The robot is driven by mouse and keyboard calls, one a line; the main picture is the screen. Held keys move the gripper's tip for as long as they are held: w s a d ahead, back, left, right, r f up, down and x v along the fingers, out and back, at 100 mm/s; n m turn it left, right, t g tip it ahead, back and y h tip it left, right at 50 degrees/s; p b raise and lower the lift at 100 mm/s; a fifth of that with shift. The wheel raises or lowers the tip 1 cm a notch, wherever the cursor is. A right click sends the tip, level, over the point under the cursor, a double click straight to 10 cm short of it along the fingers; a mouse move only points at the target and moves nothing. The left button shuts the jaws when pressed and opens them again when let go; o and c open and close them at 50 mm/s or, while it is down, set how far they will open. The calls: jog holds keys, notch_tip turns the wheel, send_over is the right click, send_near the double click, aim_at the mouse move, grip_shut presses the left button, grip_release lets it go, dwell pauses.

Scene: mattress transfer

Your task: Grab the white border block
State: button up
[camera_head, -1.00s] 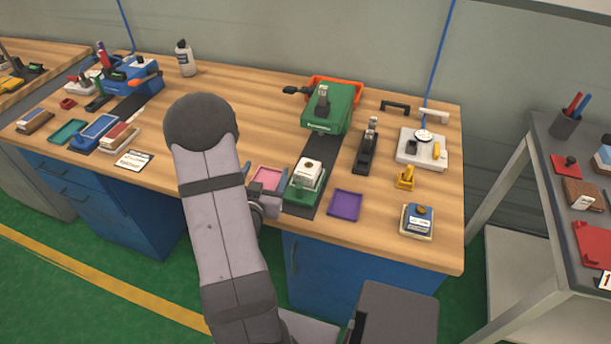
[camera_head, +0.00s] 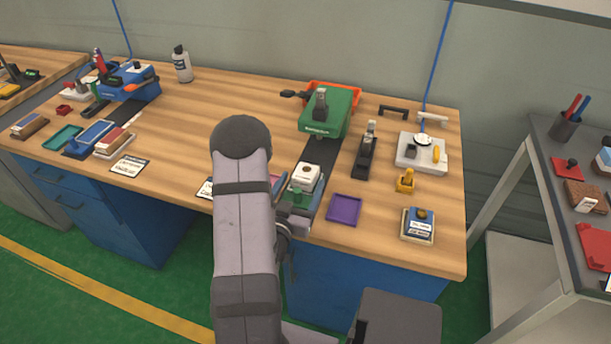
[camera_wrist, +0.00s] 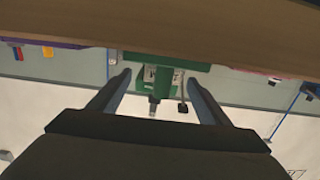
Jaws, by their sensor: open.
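A white block (camera_head: 307,177) with a dark round spot on top sits on a green base (camera_head: 298,197) near the front edge of the wooden bench, in the head view. I take it for the white border block. My gripper (camera_wrist: 158,80) is open in the wrist view, its two dark fingers apart and nothing seen held between them. The wrist view looks upside down along the bench, with green parts between the fingers; I cannot make out the block clearly there.
A purple tray (camera_head: 344,209) lies just right of the block. A green machine (camera_head: 322,125) stands behind it on the dark strip. A black clamp tool (camera_head: 367,152) and a yellow piece (camera_head: 405,181) are farther right.

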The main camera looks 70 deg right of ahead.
aim_at(306, 171)
jog(key=shift+d+r+p, duration=0.1)
jog(key=shift+d+p, duration=0.25)
jog(key=shift+d, duration=0.2)
jog(key=shift+w+d+f+p, duration=0.15)
jog(key=shift+d+p, duration=0.45)
jog(key=shift+d, duration=1.45)
jog(key=shift+c, duration=0.3)
jog(key=c, duration=1.3)
jog(key=shift+r, duration=5)
